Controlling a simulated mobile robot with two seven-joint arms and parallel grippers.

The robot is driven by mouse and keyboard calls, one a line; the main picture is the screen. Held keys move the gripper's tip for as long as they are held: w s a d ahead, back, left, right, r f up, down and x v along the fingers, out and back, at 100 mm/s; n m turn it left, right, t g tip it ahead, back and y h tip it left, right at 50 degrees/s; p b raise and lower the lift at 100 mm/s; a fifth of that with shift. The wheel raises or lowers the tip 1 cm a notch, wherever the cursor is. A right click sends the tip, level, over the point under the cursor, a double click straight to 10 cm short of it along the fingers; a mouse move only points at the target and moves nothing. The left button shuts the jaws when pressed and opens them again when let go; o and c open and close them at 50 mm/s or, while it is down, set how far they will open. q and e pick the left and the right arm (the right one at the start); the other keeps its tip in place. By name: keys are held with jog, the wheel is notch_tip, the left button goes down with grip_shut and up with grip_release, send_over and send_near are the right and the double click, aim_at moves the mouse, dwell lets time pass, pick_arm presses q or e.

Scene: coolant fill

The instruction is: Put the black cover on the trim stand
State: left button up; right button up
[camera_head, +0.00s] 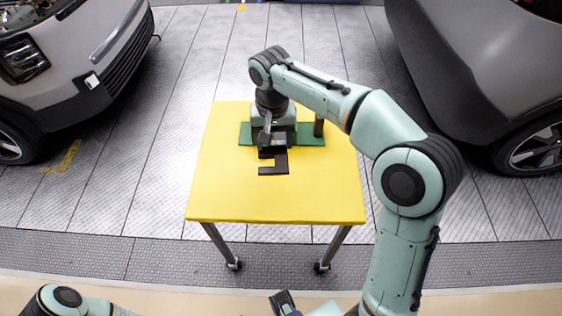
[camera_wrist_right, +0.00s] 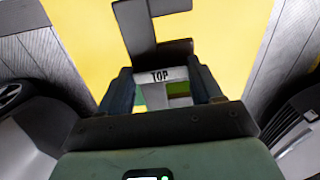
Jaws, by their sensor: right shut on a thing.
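The black cover (camera_head: 272,165) is a flat, dark, stepped piece over the yellow table. My right gripper (camera_head: 268,142) points down over the table and is shut on it. In the right wrist view the cover (camera_wrist_right: 160,45) shows angular arms and a pale band reading "TOP". It sits between the two dark fingertips of the gripper (camera_wrist_right: 162,88). The trim stand seems to be the green base (camera_head: 311,138) with an upright brown post (camera_head: 318,124), partly hidden behind my right arm and gripper. I cannot tell whether the cover touches the stand. My left gripper is not clearly visible.
The yellow table (camera_head: 225,195) has free room at its left, front and right. A grey car (camera_head: 70,60) stands at the left and another (camera_head: 480,50) at the right. Grey plank-like flooring lies around the table.

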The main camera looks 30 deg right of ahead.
jog(key=shift+d+r+m, duration=0.25)
jog(key=shift+r+m, duration=0.05)
jog(key=shift+r, duration=0.1)
jog(key=shift+w+d+f+b, duration=0.1)
jog(key=shift+w+b, duration=0.05)
jog(key=shift+b, duration=0.25)
jog(key=b, duration=0.2)
send_over(277, 185)
notch_tip(277, 185, down, 13)
pick_arm(q)
jog(key=shift+f+b, duration=0.55)
jog(key=shift+f, duration=1.75)
pick_arm(e)
jog(key=shift+f, duration=2.95)
jog(key=shift+f, duration=0.2)
pick_arm(q)
jog(key=shift+f, duration=0.1)
pick_arm(e)
jog(key=o, duration=1)
jog(key=shift+o, duration=0.2)
